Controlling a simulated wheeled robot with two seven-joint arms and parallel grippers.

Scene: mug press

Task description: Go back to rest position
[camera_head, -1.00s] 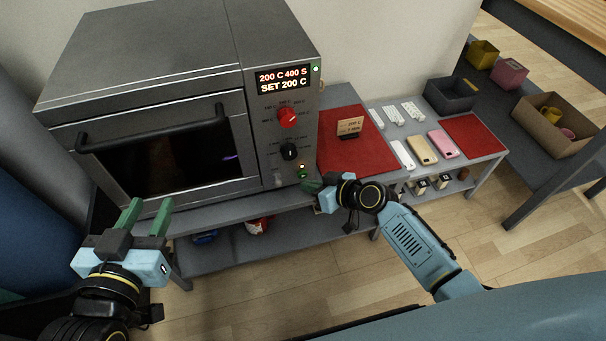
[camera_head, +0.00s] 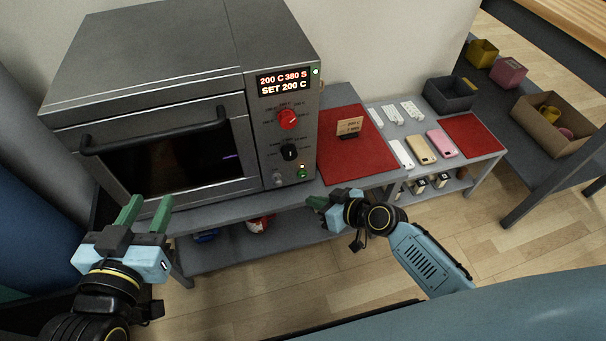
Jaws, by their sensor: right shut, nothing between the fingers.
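My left gripper (camera_head: 144,208) is at the lower left, in front of the oven. Its two green fingers stand apart with nothing between them. My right gripper (camera_head: 314,204) is in front of the table edge, below and right of the oven's green button (camera_head: 302,174). Its fingers are small in view, shut and empty, and it touches nothing that I can see. The grey oven (camera_head: 180,60) has its door shut. Its display (camera_head: 284,82) reads 200 C 380 S, SET 200 C.
The grey table (camera_head: 355,183) bears the oven, red mats (camera_head: 350,160), a small sign (camera_head: 349,126), phone-like pieces (camera_head: 421,150) and a dark bin (camera_head: 449,94). A lower shelf (camera_head: 225,256) holds several items. A cardboard box (camera_head: 548,130) is at the right. The floor in front is clear.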

